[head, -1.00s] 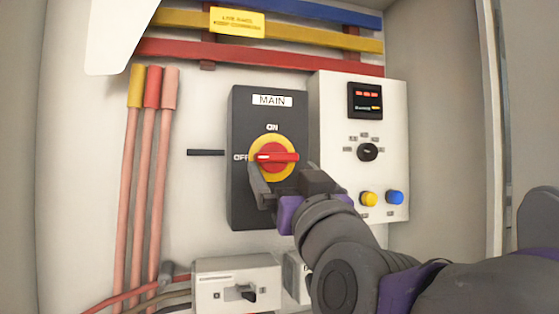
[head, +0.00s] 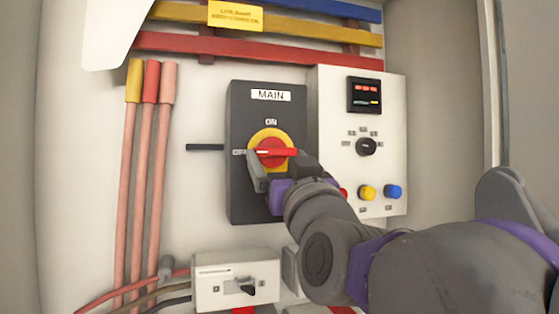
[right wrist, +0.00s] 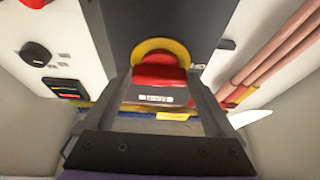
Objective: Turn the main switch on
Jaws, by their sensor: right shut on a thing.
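The main switch is a dark grey box (head: 240,110) labelled MAIN on the cabinet's back wall. Its red handle (head: 272,152) sits on a yellow ring (head: 270,133). The handle lies level, its white mark at the left by OFF; ON is printed above. My right gripper (head: 276,160) is at the handle from below right and is shut on it. In the right wrist view, the red handle (right wrist: 158,72) sits between the two fingers of my right gripper (right wrist: 160,80). The fingers partly hide the handle's lower edge in the head view. My left gripper is not in view.
A white control panel (head: 335,100) with a small black knob (head: 367,147), a yellow button (head: 368,192) and a blue button (head: 392,191) stands close right. Pink cables (head: 145,180) run down at left. A white breaker box (head: 215,287) is below. Coloured bars (head: 250,47) cross above.

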